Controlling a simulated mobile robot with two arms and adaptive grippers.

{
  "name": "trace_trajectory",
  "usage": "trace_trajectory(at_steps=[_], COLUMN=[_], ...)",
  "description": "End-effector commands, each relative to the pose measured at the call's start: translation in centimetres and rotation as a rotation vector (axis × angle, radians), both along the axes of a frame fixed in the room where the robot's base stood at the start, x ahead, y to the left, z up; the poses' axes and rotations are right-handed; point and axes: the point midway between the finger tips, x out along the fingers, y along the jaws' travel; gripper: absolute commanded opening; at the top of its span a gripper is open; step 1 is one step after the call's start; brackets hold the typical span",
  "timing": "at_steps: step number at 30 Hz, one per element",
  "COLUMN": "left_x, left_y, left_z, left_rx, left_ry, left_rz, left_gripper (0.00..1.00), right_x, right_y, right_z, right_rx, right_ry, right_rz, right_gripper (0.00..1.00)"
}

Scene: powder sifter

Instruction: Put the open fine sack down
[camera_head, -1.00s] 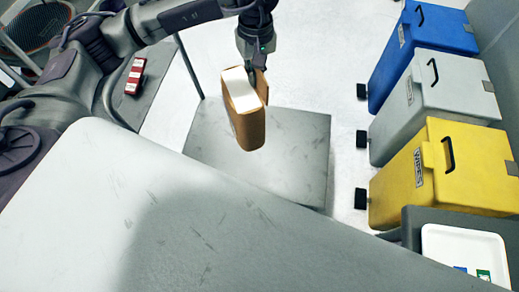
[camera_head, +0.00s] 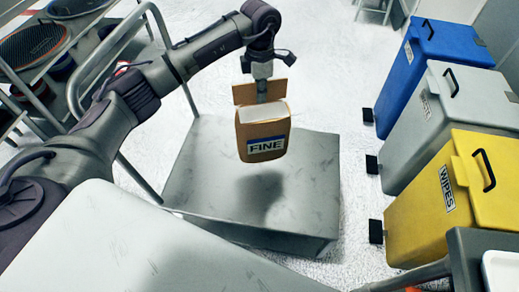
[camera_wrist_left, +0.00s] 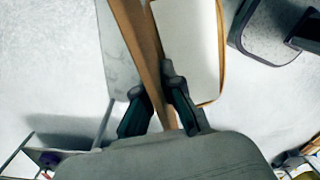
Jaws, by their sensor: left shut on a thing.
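The fine sack (camera_head: 264,134) is a brown bag with a blue-edged FINE label and an open top showing white powder. A brown flap stands up at its back edge. My left gripper (camera_head: 262,92) comes down from above and is shut on that flap. The sack hangs upright above a low grey platform (camera_head: 205,190), with its shadow on the top. In the left wrist view the fingers (camera_wrist_left: 160,105) pinch the brown flap (camera_wrist_left: 142,55), beside the white powder (camera_wrist_left: 188,45). My right gripper is not in view.
Blue (camera_head: 425,75), grey (camera_head: 440,115) and yellow (camera_head: 455,195) bins stand in a row at the right; the yellow one reads WIPES. A rack with round sieves (camera_head: 32,45) stands at the upper left. A metal rail (camera_head: 150,20) rises left of the platform. The platform top is otherwise bare.

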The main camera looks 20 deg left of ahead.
Motion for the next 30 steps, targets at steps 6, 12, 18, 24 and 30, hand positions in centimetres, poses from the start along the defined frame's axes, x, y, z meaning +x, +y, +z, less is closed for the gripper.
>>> trace_trajectory(at_steps=[6, 12, 18, 24, 30], left_x=[-0.5, -1.2, -1.7, -1.9, -2.0], left_y=[3.1, 6.7, 9.8, 11.2, 11.2], left_z=[-1.6, -3.8, -5.7, -6.5, -7.8], left_rx=[0.002, 0.001, 0.001, 0.0, -0.002], left_ry=[0.0, -0.001, -0.002, -0.005, -0.002], left_rz=[0.011, 0.008, 0.007, 0.004, 0.003], left_gripper=[0.0, 0.0, 0.0, 0.0, 0.0], right_x=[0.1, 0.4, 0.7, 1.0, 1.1], right_y=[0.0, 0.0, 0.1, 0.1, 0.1], right_z=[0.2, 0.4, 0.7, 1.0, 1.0], right_rx=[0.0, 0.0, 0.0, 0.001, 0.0], right_ry=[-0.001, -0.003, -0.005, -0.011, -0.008], right_rz=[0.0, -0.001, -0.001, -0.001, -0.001], right_gripper=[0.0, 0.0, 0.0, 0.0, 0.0])
